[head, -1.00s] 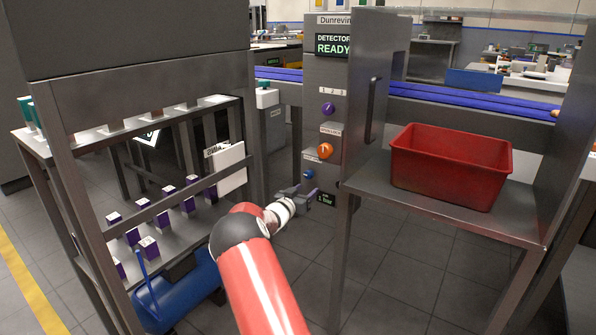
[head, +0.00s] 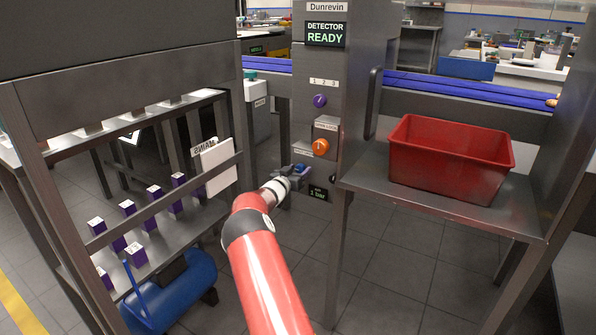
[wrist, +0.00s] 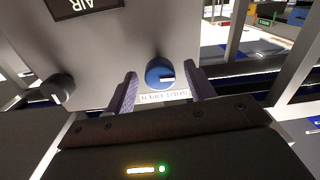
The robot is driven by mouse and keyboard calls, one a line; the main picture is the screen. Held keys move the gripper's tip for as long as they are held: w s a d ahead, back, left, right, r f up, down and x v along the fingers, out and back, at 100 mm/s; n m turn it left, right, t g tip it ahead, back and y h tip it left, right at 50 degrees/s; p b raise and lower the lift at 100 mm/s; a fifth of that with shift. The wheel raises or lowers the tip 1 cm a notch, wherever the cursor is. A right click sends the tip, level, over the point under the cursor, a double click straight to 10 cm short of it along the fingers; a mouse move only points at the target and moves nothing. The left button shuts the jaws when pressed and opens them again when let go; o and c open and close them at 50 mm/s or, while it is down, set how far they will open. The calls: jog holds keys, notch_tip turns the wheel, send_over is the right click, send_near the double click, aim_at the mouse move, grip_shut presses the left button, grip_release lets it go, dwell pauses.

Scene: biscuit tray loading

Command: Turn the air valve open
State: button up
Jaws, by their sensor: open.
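The air valve is a round blue knob (wrist: 160,73) with a pale pointer mark, on a grey panel (wrist: 135,40). A small SHUT/OPEN label (wrist: 163,97) sits beside it, and a dark AIR plate (wrist: 85,5) is at the upper left of the wrist view. The knob's blue also shows in the head view (head: 300,168), partly hidden by my gripper. My gripper (wrist: 160,69) is open, with one purple finger on each side of the knob. I cannot tell whether the fingers touch it. Which word the pointer faces is unclear.
The grey detector cabinet (head: 318,100) also carries an orange knob (head: 320,147) and a purple knob (head: 320,101) above. A small dark readout (head: 318,192) is just below my gripper. A red bin (head: 450,160) stands on a shelf to the right; a metal frame is at left.

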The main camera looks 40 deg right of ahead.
jog(key=c, duration=1)
jog(key=shift+m+b, duration=0.3)
jog(key=shift+b, duration=0.05)
jog(key=m+b, duration=0.2)
jog(key=b, duration=0.1)
jog(key=shift+f+m, duration=0.25)
jog(key=shift+m, duration=0.05)
jog(key=m+b, duration=0.5)
jog(key=shift+d, duration=0.1)
jog(key=m+b, duration=0.3)
jog(key=m, duration=0.2)
jog(key=shift+h+b, duration=0.3)
jog(key=m+b, duration=0.2)
jog(key=m, duration=0.2)
jog(key=shift+r+b, duration=0.1)
jog(key=shift+b, duration=0.2)
jog(key=shift+m, duration=0.3)
